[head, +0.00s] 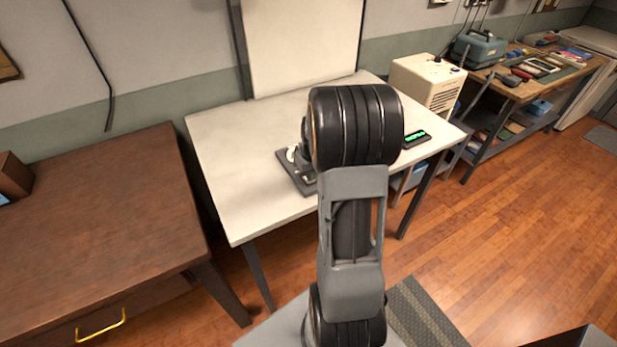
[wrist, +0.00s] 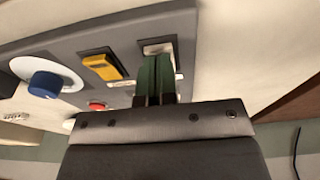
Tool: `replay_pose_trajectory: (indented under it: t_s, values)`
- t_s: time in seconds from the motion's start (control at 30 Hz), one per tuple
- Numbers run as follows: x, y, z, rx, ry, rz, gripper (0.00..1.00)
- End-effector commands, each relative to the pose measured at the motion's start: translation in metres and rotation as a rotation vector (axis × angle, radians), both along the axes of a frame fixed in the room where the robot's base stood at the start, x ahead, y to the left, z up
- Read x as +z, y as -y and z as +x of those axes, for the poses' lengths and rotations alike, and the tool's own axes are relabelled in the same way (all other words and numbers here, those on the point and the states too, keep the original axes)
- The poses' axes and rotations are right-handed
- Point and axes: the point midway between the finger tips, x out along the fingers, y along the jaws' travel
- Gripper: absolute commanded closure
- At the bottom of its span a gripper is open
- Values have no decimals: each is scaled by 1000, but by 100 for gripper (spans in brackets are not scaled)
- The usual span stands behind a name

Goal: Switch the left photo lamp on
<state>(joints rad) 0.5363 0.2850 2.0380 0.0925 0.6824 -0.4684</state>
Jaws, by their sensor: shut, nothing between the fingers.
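A dark grey control panel (wrist: 205,22) fills the upper part of the wrist view. It carries a yellow rocker switch (wrist: 103,66), a blue knob (wrist: 45,85) on a white dial and a red button (wrist: 97,106). My gripper (wrist: 156,65) is shut, its green fingers together and empty. The fingertips are over a pale-framed slot or switch (wrist: 158,45) beside the yellow rocker; they hide most of it, and I cannot tell if they touch it. In the head view the panel (head: 289,168) lies on the white table, partly behind my arm, which hides my gripper. I cannot make out a lamp.
The white table (head: 225,150) has a white upright board (head: 300,45) behind it. A small device with a green display (head: 416,137) lies right of my arm. A brown desk (head: 90,220) stands left; a beige box (head: 428,82) and a workbench (head: 520,88) stand right. Floor is open at right.

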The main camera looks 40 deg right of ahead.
Motion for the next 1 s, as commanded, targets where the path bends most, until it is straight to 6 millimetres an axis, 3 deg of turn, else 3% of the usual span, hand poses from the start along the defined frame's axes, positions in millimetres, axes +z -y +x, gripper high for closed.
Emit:
replay_pose_trajectory:
  t_s: [0.57,1.0]
  values:
    - [-9,0,0,0,0,0,100]
    - [12,0,0,0,1,0,100]
